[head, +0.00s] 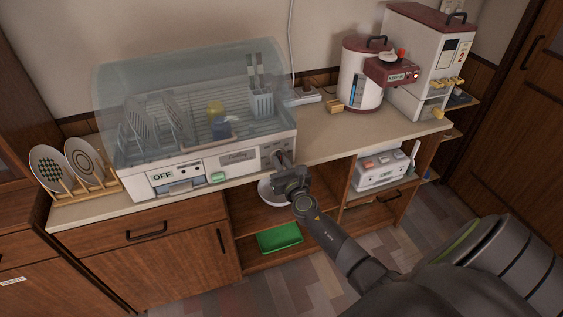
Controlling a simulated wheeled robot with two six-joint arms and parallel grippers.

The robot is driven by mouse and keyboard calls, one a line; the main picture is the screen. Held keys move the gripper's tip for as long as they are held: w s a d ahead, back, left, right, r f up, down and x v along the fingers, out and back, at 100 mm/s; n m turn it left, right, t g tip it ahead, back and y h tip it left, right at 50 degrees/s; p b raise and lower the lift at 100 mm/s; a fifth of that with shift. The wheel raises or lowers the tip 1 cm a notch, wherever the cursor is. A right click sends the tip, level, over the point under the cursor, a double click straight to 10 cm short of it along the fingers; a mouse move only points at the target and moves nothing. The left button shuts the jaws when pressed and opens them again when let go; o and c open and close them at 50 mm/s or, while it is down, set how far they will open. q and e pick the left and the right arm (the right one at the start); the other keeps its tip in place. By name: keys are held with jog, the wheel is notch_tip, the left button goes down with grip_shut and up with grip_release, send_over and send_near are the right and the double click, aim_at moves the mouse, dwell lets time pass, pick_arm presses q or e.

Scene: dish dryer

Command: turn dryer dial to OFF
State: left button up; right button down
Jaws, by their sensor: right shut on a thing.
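The dish dryer (205,163) stands on the counter with its clear domed cover (120,75) down over dishes. Its white front panel carries an OFF label (163,176) at the left and a green piece (218,177) near the middle. My right gripper (284,168) is at the right end of the panel, where it is shut on what appears to be the dial. The gripper hides the dial, so I cannot tell its setting. My left gripper is not in view.
A plate stand (88,187) with two plates is left of the dryer. A white-and-red rice dispenser (425,65) and a round cooker (362,75) stand at the right. Below the counter are open shelves with a green tray (280,238).

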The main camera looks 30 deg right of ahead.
jog(key=shift+f, duration=0.2)
jog(key=c, duration=1.4)
grip_release()
jog(key=shift+r, duration=0.1)
jog(key=shift+c, duration=0.2)
jog(key=shift+s, duration=0.1)
jog(key=v, duration=1.7)
jog(key=shift+s+b, duration=0.15)
jog(key=shift+b, duration=0.15)
